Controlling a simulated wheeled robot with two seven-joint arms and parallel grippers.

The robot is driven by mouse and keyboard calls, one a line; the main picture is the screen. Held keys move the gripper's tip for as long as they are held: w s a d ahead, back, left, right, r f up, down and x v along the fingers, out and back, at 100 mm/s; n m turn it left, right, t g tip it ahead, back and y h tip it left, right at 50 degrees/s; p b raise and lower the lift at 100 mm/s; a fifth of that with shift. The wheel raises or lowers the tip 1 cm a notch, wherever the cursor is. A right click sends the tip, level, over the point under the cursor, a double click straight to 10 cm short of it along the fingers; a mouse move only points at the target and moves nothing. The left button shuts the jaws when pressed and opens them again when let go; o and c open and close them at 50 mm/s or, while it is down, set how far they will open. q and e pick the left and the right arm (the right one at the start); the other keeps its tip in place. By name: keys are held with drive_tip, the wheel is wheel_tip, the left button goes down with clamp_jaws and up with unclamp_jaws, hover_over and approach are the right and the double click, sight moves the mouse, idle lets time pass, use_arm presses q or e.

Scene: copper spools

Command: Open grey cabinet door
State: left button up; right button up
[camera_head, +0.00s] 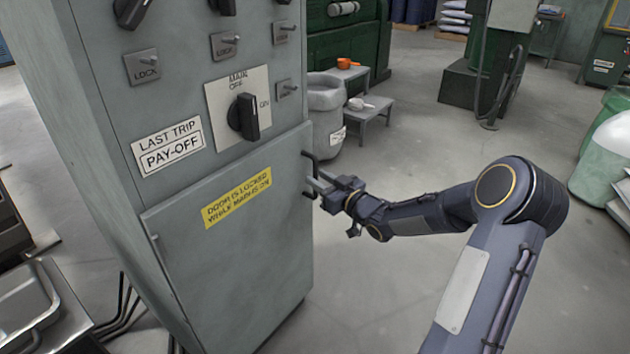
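The grey cabinet (100,110) stands at the left and centre. Its lower door (235,255) looks shut, and its yellow label (237,198) says the door is locked while main is on. A dark handle (306,157) sits at the door's right edge. My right gripper (314,184) is at this handle, with its fingers reaching it from the right. The fingers overlap the handle, so I cannot tell whether they are closed on it. The black main switch knob (243,117) stands upright, toward the OFF mark. My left gripper is out of view.
A grey bin (325,105) and a small step stool (372,115) stand behind the cabinet. A metal tray (35,300) and black cables (118,305) lie at lower left. Green bins (600,150) are at the right. The floor (360,290) right of the door is clear.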

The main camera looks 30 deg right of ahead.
drive_tip(key=shift+w+a, duration=0.2)
drive_tip(key=shift+w, duration=0.9)
drive_tip(key=shift+c, duration=0.3)
clamp_jaws()
